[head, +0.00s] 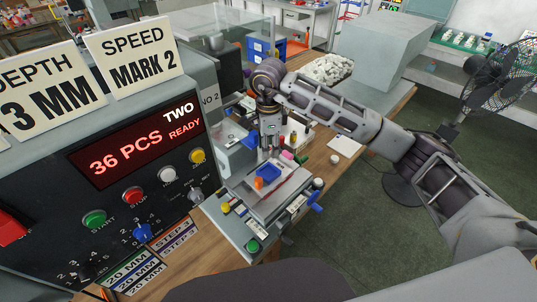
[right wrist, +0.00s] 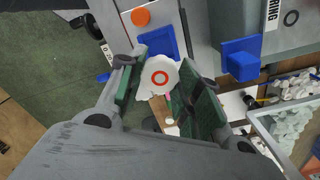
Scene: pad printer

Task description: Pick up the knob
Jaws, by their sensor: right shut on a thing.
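A white knob (right wrist: 160,78) with a scalloped edge and a red ring on its face shows in the right wrist view. It lies between the green-padded fingers of my right gripper (right wrist: 162,98), which is shut on it. In the head view my right gripper (head: 270,146) points down over the printer's bed, near the blue fixture (head: 271,170). I cannot make out the knob in the head view. The blue fixture also shows in the right wrist view (right wrist: 170,40), just beyond the knob. My left gripper is not in view.
The control box (head: 95,195) with a lit red display stands close at the left. An orange round part (head: 259,183) is beside the blue fixture. A bin of whitish pieces (head: 326,69) and a grey box (head: 383,48) stand behind my right arm. A black fan (head: 497,80) is far right.

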